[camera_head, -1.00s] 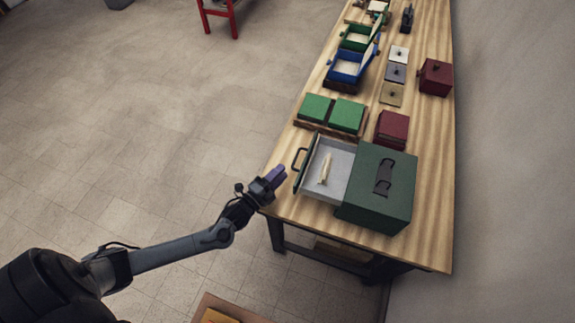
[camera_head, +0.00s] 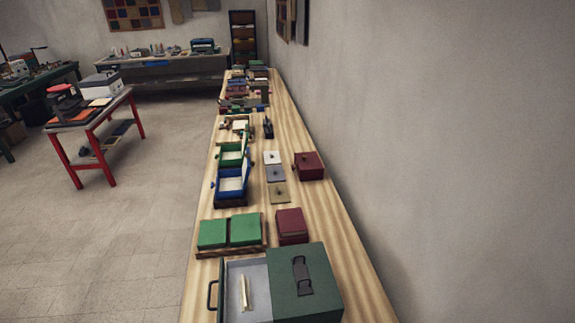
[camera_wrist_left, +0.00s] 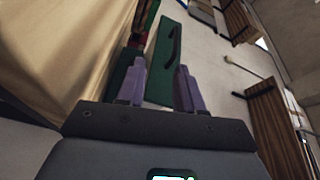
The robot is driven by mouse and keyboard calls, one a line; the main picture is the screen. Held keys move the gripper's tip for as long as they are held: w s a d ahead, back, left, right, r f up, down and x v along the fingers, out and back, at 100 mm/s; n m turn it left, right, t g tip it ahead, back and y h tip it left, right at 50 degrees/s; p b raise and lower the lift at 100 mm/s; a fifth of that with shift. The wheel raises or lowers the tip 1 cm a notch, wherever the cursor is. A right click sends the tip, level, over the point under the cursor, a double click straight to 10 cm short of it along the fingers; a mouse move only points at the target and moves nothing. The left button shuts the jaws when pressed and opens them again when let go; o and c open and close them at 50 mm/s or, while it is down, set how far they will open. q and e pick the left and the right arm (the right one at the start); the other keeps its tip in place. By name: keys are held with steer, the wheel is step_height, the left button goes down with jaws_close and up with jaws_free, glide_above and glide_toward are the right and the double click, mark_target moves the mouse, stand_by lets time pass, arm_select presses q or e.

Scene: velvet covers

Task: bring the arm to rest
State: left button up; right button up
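My left gripper (camera_wrist_left: 159,88) shows in the left wrist view, its two purple fingers apart with nothing held between them. Beyond the fingertips is the green drawer front (camera_wrist_left: 160,75) with a dark handle (camera_wrist_left: 175,45), apart from the gripper as far as I can tell. In the head view the dark green box (camera_head: 305,285) stands on the near end of the wooden table, with its grey-lined drawer (camera_head: 256,275) pulled out to the left. A pale slim object (camera_head: 244,292) lies in the drawer. Neither arm shows in the head view.
The long wooden table (camera_head: 345,245) runs along the right wall. It holds two green blocks (camera_head: 228,231), a dark red block (camera_head: 291,225), a blue open box (camera_head: 232,182) and a dark red box (camera_head: 309,165). A red-legged table (camera_head: 98,140) stands left; floor between is clear.

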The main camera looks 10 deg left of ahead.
arm_select(q)
steer(key=s+d+r+n+g, duration=0.6)
steer(key=d+n+g, duration=0.1)
steer(key=d+n, duration=0.25)
steer(key=s+r+n+g, duration=0.2)
steer(key=s+n+g, duration=0.2)
steer(key=s+g, duration=0.6)
step_height(320, 180, up, 25)
steer(key=s+t+p, duration=0.1)
steer(key=t+p, duration=0.1)
steer(key=p, duration=2.2)
steer(key=shift+s+a+p, duration=0.15)
steer(key=shift+s+p, duration=0.2)
steer(key=shift+p, duration=0.05)
